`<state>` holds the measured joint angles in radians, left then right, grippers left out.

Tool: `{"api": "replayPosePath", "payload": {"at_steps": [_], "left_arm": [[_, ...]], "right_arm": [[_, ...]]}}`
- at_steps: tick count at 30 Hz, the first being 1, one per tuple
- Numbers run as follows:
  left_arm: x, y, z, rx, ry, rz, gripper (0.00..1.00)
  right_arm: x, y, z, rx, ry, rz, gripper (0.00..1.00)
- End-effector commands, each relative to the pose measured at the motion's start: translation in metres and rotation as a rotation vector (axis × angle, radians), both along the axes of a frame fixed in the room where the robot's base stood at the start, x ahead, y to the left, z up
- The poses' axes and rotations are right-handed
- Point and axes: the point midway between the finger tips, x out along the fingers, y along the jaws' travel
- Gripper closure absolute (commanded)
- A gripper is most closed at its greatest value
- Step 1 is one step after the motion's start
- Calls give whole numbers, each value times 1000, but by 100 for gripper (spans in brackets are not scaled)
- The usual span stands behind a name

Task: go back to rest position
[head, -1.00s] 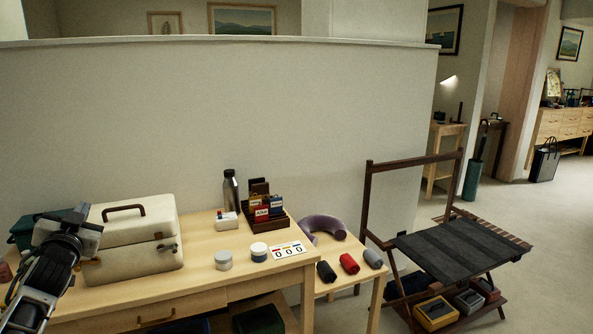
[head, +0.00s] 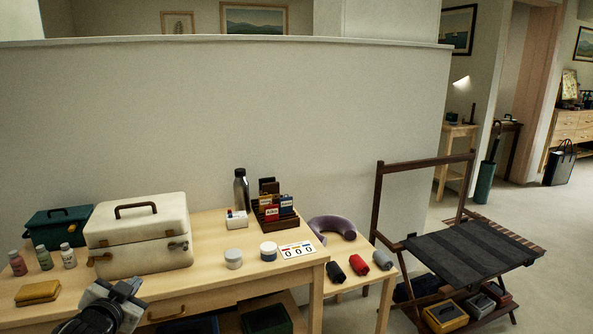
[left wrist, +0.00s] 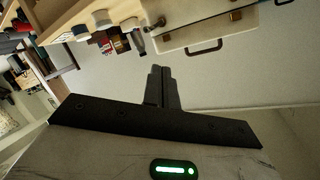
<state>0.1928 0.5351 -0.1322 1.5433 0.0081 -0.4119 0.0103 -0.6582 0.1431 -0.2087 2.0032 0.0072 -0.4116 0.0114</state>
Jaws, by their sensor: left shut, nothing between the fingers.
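My left gripper (head: 118,300) is low at the left in the head view, in front of the table's front edge and below the cream case. In the left wrist view its two fingers (left wrist: 162,88) are together with nothing between them. The cream case (head: 140,243), closed and with a brown handle, stands on the wooden table (head: 205,285), apart from the gripper. The case also shows in the left wrist view (left wrist: 205,28). My right gripper is in neither view.
A green box (head: 58,228), several small bottles (head: 42,257) and a yellow case (head: 38,292) are left on the table. Jars (head: 268,251), a steel bottle (head: 241,190) and a card rack (head: 275,210) stand right of the case. A dark luggage rack (head: 465,250) stands at the right.

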Motion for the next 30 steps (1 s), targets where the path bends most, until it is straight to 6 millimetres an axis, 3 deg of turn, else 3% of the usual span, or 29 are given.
{"api": "replayPosePath", "payload": {"at_steps": [1,3,5,9,12,16,21,30], "left_arm": [[-21,-26,-31,-37,46,-31,100],[-50,-57,-64,-86,99,-65,100],[-78,-83,-89,-133,144,-91,100],[-153,-142,-136,-257,251,-130,100],[-205,-177,-154,-349,318,-137,100],[-259,-208,-162,-443,383,-127,100],[-290,-224,-163,-502,420,-112,100],[-292,-225,-163,-505,423,-111,100]], "right_arm": [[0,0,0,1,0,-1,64],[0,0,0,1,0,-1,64],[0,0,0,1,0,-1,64],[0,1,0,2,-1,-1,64],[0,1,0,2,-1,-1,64],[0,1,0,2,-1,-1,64],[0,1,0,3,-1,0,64],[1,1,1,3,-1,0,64]]}}
